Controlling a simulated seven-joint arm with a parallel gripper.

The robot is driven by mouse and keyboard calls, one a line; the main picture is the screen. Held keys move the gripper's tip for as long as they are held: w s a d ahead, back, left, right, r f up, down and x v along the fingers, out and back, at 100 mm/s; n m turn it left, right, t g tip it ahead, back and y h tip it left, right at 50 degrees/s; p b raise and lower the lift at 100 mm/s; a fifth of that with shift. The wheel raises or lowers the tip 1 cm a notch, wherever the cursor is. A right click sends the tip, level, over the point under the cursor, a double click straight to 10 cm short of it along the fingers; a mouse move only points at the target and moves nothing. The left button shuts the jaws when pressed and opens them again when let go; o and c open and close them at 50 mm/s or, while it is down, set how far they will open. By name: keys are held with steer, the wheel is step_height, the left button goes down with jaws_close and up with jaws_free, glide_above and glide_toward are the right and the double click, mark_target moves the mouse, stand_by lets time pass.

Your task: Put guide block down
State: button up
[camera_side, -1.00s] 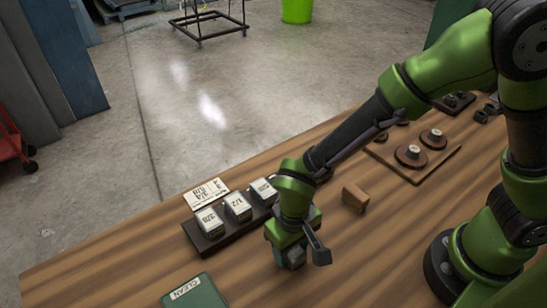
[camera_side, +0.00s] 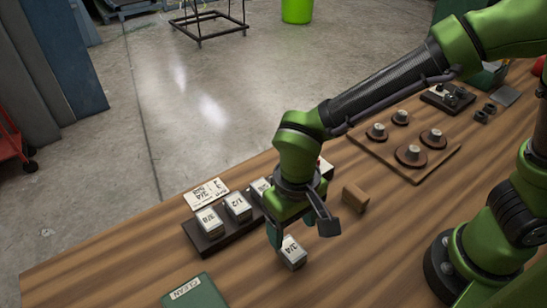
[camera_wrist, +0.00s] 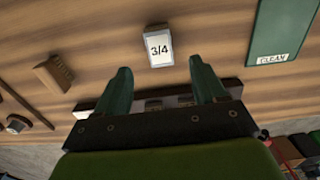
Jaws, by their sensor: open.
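The guide block (camera_side: 292,253), a pale block with a dark lower part marked 3/4, stands on the wooden table in front of the dark block rack. In the wrist view the same block (camera_wrist: 159,46) lies beyond my fingertips, apart from them. My gripper (camera_side: 294,237) is above the block, open and empty; in the wrist view its two green fingers (camera_wrist: 160,82) are spread wide. The rack (camera_side: 210,244) holds blocks marked 3/8 (camera_side: 209,222) and 1/2 (camera_side: 238,207), and another partly hidden behind my gripper.
A brown wooden block (camera_side: 355,197) stands right of my gripper. A green CLEAN mat (camera_side: 195,293) lies at the front left. A board with several round knobs (camera_side: 398,168) is at the right. A paper label card (camera_side: 206,193) is behind the rack. Bare table lies around the guide block.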

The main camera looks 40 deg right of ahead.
steer(key=s+d+r+m+t+y, duration=0.1)
steer(key=d+r+m+t, duration=0.1)
steer(key=d+r, duration=0.6)
steer(key=s+d+r+m+t+y, duration=0.1)
steer(key=d+r+t, duration=0.4)
steer(key=d, duration=0.8)
step_height(320, 180, up, 3)
steer(key=shift+d+f+m, duration=0.1)
steer(key=shift+d+m, duration=0.3)
steer(key=shift+m, duration=0.1)
